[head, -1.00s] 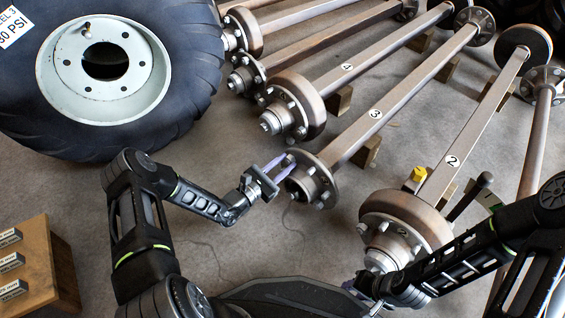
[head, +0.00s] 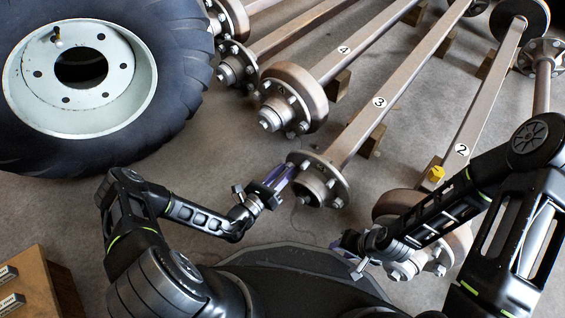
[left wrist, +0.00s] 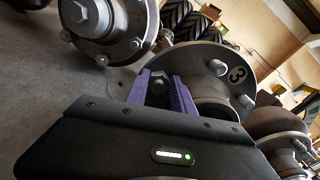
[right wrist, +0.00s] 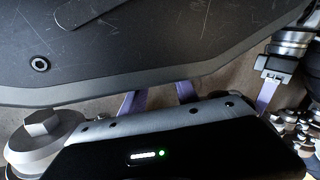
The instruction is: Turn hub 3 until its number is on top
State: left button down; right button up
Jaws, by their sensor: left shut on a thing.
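Hub 3 (head: 328,184) is the studded metal flange at the near end of the axle marked 3 (head: 379,102). My left gripper (head: 287,171) reaches its left edge. In the left wrist view the purple fingers (left wrist: 160,88) close around a stud (left wrist: 158,78) of hub 3 (left wrist: 216,60). The stamped number 3 (left wrist: 236,74) is on the upper right of the flange face there. I cannot tell exactly how far it is from the top. My right gripper (head: 342,241) is away from the hub, near my base. Its fingers (right wrist: 160,97) are apart with nothing between them.
Hub 4 (head: 295,95) stands to the left and hub 2 (head: 425,215) to the right, partly behind my right arm. A yellow item (head: 436,174) sits by axle 2. A big tyre (head: 180,120) is at upper left and a wooden block (head: 65,292) at lower left.

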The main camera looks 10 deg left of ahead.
pick_arm(q)
jog(key=shift+f+n, duration=0.4)
jog(key=shift+f, duration=0.1)
jog(key=c, duration=1.4)
grip_release()
jog(key=shift+o, duration=0.2)
jog(key=shift+s+a, duration=0.1)
jog(key=p+v, duration=0.2)
jog(key=v, duration=0.5)
jog(key=shift+s, duration=0.3)
